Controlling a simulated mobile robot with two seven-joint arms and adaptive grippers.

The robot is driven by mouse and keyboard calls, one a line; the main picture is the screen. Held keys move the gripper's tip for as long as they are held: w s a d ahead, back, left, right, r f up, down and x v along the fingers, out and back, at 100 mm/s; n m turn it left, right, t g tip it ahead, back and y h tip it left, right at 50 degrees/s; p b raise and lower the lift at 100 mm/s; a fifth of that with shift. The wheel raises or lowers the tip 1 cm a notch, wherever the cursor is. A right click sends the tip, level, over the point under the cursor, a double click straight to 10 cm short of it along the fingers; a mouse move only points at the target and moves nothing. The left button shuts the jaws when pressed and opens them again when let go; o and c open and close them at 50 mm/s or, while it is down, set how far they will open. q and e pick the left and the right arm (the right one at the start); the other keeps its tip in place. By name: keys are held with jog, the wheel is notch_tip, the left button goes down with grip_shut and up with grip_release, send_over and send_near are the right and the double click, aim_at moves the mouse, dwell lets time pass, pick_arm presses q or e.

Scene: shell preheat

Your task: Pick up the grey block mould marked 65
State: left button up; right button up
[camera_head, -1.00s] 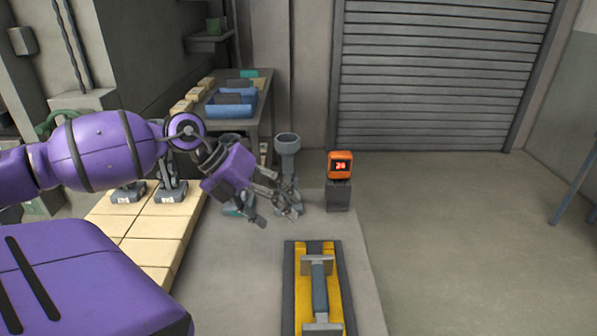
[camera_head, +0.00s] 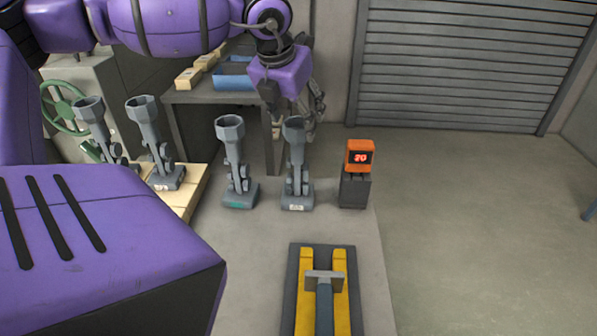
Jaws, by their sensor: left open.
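Several grey, funnel-topped pieces on block feet stand upright. Two are on the pale boards at left: the far-left piece (camera_head: 92,125) and the one beside it (camera_head: 147,125). Two more stand on the grey floor strip: one with a green mark on its foot (camera_head: 234,150) and one with a pale label (camera_head: 297,165). The labels are too small to read, so I cannot tell which thing is marked 65. My left gripper (camera_head: 296,106) is open, just above and around the top of the pale-labelled piece in the picture; contact is unclear. My right gripper is not in view.
An orange display (camera_head: 360,156) with red digits sits on a dark post right of the pieces. A yellow-and-dark rack (camera_head: 339,275) lies in front. A bench with a blue tray (camera_head: 232,82) is behind. A green handwheel (camera_head: 62,107) is at left. Floor at right is clear.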

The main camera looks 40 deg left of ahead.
aim_at(296, 127)
pick_arm(q)
jog(key=x, duration=0.3)
jog(key=shift+f, duration=0.35)
grip_shut()
jog(key=shift+r, duration=0.1)
